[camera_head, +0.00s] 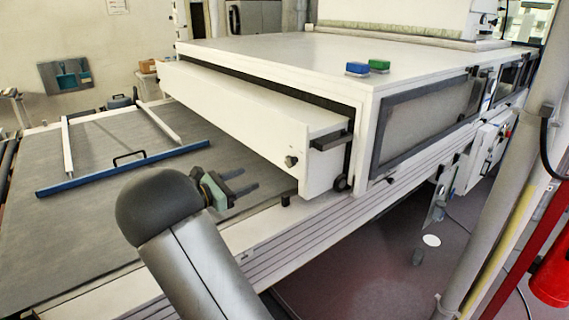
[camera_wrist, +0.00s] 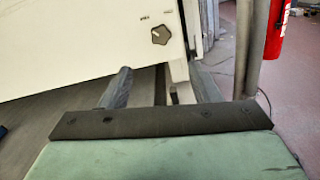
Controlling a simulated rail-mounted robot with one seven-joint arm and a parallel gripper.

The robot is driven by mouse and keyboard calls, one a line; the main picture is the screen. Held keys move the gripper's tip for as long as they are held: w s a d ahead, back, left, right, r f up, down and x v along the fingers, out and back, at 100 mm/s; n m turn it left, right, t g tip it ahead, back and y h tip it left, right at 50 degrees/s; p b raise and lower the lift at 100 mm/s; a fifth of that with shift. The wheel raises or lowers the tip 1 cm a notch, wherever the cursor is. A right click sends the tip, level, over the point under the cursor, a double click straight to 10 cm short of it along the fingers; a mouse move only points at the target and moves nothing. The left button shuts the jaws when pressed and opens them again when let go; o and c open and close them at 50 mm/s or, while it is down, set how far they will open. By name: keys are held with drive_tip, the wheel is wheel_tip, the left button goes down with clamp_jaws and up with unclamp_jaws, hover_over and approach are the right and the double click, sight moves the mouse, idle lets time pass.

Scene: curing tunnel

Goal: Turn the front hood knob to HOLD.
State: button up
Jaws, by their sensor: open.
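The front hood knob (camera_head: 291,161) is a small dark knob low on the right end of the white hood front (camera_head: 240,118). In the wrist view the knob (camera_wrist: 160,35) is dark and lobed, with two tiny labels above it that are too small to read. Which mark it points to cannot be told. My gripper (camera_head: 250,179) is open and empty, in front of the hood and to the left of and slightly below the knob. In the wrist view its two dark fingers (camera_wrist: 162,80) stand apart below the knob, not touching it.
A dark bracket (camera_head: 331,140) juts from the hood's right end. A post (camera_head: 505,215) stands at right.

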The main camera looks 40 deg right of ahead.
sight(288, 163)
drive_tip(key=d+p, duration=0.2)
drive_tip(key=d, duration=1.3)
drive_tip(key=shift+w+d, duration=0.1)
drive_tip(key=shift+d, duration=0.15)
drive_tip(key=c, duration=1)
